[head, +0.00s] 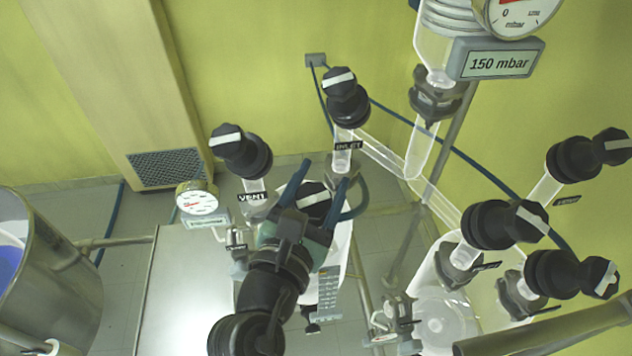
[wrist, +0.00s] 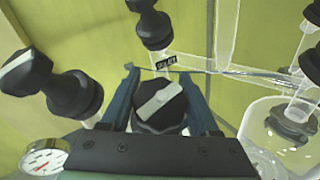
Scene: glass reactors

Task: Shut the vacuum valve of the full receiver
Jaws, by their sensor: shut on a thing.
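My gripper (head: 320,172) is shut on a black valve knob (head: 314,203) with a white bar on top. In the wrist view the two fingers stand either side of this held knob (wrist: 160,106), and its white bar lies diagonally. The knob's label is hidden. Beside it stand the valve labelled VENT (head: 243,152) on the left and the valve labelled INLET (head: 344,100) behind. The left glass receiver (head: 328,290), with a printed scale, is mostly hidden behind my gripper and arm; I cannot tell its fill level.
A right receiver (head: 436,300) carries more black valves, with glass tubes between. A small round gauge (head: 197,199) stands left of the gripper, and a 150 mbar display (head: 496,62) hangs upper right. A steel vessel (head: 50,290) stands at far left. Metal posts and blue hoses run behind.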

